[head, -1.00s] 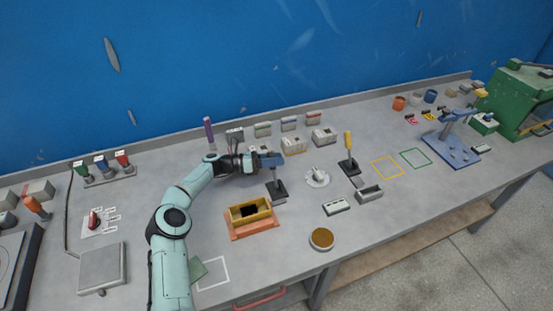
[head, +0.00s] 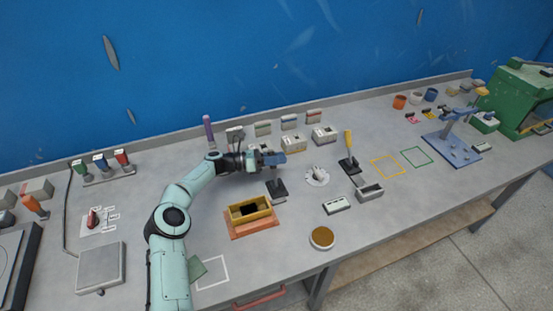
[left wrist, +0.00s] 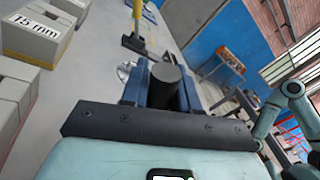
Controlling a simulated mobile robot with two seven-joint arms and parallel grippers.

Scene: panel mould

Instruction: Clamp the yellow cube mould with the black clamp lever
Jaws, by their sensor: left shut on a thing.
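The yellow cube mould (head: 249,217) is an open, box-like form on an orange base plate (head: 252,231) in the head view. Just behind and right of it stands the black clamp lever, its dark base (head: 278,193) on the bench. My left gripper (head: 273,160) is above that base, its blue fingers shut on the lever's upper end. In the left wrist view the round black lever handle (left wrist: 166,77) sits between the two blue fingers. The gripper hides the top of the lever in the head view. My right gripper is not in view.
Grey labelled boxes (head: 293,144) stand behind the gripper. A round brown-topped dish (head: 322,238) is near the front edge.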

